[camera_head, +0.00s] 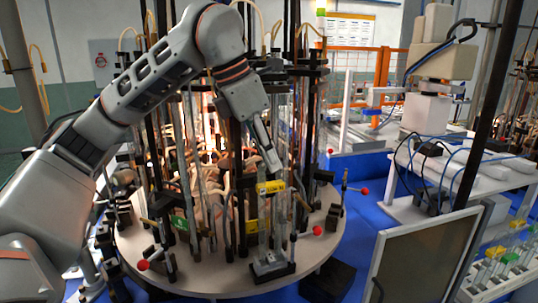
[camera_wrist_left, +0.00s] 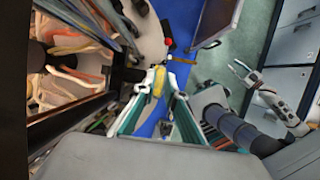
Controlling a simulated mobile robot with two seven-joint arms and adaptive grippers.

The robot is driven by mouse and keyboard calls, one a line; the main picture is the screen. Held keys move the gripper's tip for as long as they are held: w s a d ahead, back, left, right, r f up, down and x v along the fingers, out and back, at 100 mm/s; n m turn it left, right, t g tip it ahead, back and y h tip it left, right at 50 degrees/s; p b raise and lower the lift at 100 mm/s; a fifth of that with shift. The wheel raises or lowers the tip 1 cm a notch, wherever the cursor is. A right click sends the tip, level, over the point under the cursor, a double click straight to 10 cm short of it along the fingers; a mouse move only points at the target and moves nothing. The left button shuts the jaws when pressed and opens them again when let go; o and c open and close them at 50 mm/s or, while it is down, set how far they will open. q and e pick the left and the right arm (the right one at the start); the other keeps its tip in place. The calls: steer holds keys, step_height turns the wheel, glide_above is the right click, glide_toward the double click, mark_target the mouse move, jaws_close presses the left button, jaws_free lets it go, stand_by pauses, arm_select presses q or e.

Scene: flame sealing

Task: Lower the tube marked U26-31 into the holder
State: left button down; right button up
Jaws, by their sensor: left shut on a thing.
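A clear glass tube with a yellow label (camera_head: 271,187) stands upright at the front of the round table. Its label also shows between my fingers in the left wrist view (camera_wrist_left: 158,82); its writing is too small to read. My left gripper (camera_head: 268,158) is shut on this tube, just above the label. A clear holder with a black base (camera_head: 272,270) is at the table's front edge, below the tube. I cannot tell how far the tube's lower end is inside it. My right gripper (camera_wrist_left: 239,69) shows at the right of the left wrist view, away from the tube, fingers apart.
The round table (camera_head: 200,280) carries dark posts, hoses and glass tubes close behind the tube. Red-knobbed clamps (camera_head: 318,230) stand along its rim. A dark-faced panel (camera_head: 420,262) and a white bench (camera_head: 460,170) are to the right, over a blue floor.

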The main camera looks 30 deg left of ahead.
arm_select(q)
steer(key=shift+f+b, duration=0.3)
steer(key=shift+f, duration=0.45)
steer(key=c, duration=2)
jaws_free()
steer(key=shift+r, duration=0.15)
steer(key=shift+r+p, duration=1.2)
steer(key=shift+p, duration=0.25)
steer(key=shift+r, duration=0.95)
steer(key=v, duration=1.2)
steer(key=shift+w, duration=0.1)
